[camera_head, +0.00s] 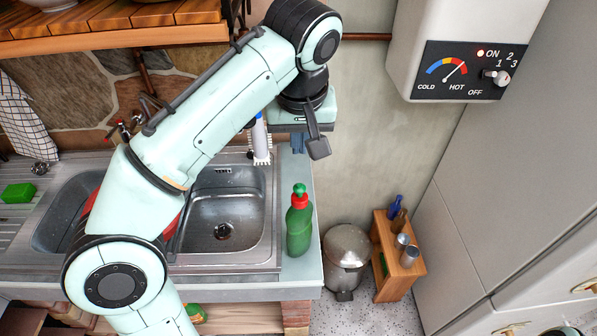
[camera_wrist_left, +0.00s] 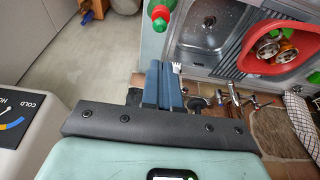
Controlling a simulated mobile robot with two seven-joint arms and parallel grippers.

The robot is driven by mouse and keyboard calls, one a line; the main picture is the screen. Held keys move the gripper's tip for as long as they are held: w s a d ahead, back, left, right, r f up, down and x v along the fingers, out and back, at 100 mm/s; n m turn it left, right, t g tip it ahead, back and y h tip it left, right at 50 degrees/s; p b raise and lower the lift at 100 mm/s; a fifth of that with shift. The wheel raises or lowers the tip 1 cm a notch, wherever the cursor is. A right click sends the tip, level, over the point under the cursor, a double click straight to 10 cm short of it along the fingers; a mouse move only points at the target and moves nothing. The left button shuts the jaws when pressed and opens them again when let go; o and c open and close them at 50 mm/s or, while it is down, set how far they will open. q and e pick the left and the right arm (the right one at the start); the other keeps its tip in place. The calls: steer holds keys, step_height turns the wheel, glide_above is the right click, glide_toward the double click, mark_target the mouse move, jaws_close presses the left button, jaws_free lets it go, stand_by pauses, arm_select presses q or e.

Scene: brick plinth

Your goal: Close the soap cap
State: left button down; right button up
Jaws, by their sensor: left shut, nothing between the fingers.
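The soap bottle (camera_head: 298,232) is green and stands upright at the right front corner of the sink counter. It has a red collar (camera_head: 299,201) and a rounded green cap (camera_head: 299,189) on top. I cannot tell whether the cap is fully pressed down. The cap (camera_wrist_left: 159,25) also shows at the top edge of the left wrist view, with most of the bottle out of frame. My left gripper (camera_head: 299,143) is above and behind the bottle, apart from it. Its blue fingers (camera_wrist_left: 165,72) are together and empty. My right gripper is not in view.
A double steel sink (camera_head: 222,205) lies left of the bottle, with a red bowl (camera_wrist_left: 248,50) in it. A water heater (camera_head: 445,45) hangs at upper right. A metal bin (camera_head: 346,258) and small wooden stand (camera_head: 405,272) are on the floor. A green sponge (camera_head: 18,193) lies far left.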

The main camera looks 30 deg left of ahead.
mark_target(299, 185)
arm_select(q)
steer(key=x, duration=0.3)
steer(key=b+x, duration=0.1)
steer(key=x, duration=0.3)
steer(key=s+b+x, duration=0.1)
steer(key=x, duration=0.3)
steer(key=shift+d+f, duration=0.25)
steer(key=shift+w+f, duration=0.15)
steer(key=shift+f, duration=0.25)
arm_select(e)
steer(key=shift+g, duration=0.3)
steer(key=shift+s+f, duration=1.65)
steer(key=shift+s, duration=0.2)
